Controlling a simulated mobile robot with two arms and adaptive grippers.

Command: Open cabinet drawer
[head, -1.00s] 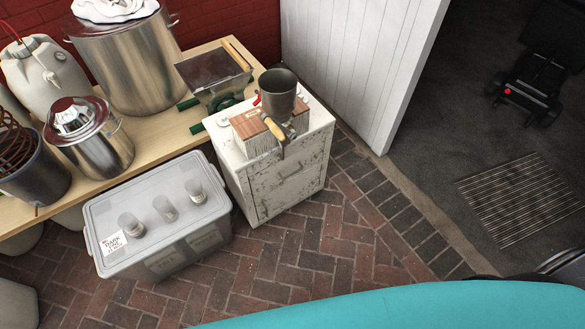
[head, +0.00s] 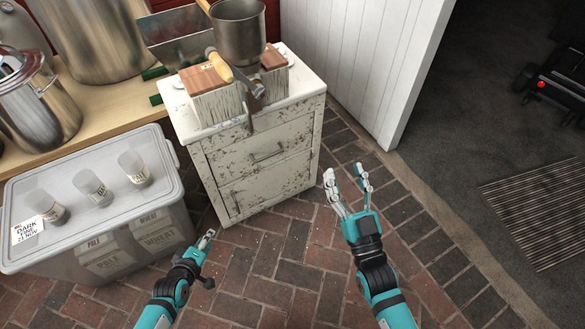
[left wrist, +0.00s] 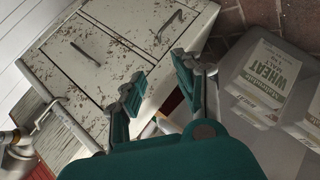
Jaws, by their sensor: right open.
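The chipped white cabinet (head: 207,163) stands upright on the brick floor in the middle of the head view. Its drawer fronts are shut. A metal handle (head: 268,156) shows on the upper drawer. The cabinet also shows tilted in the left wrist view (left wrist: 115,63), with two dark handles. My right gripper (head: 347,176) is open and empty, in front of the cabinet and to its right. My left gripper (head: 209,236) is low in front of the cabinet's lower left corner. Its fingers are apart and empty in the left wrist view (left wrist: 157,88).
A grain mill with a metal hopper (head: 238,32) sits on wooden blocks on the cabinet top; its crank hangs over the front. A lidded grey bin (head: 75,187) with jars stands at the left. A white door panel (head: 352,60) is at the right. Brick floor is clear ahead.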

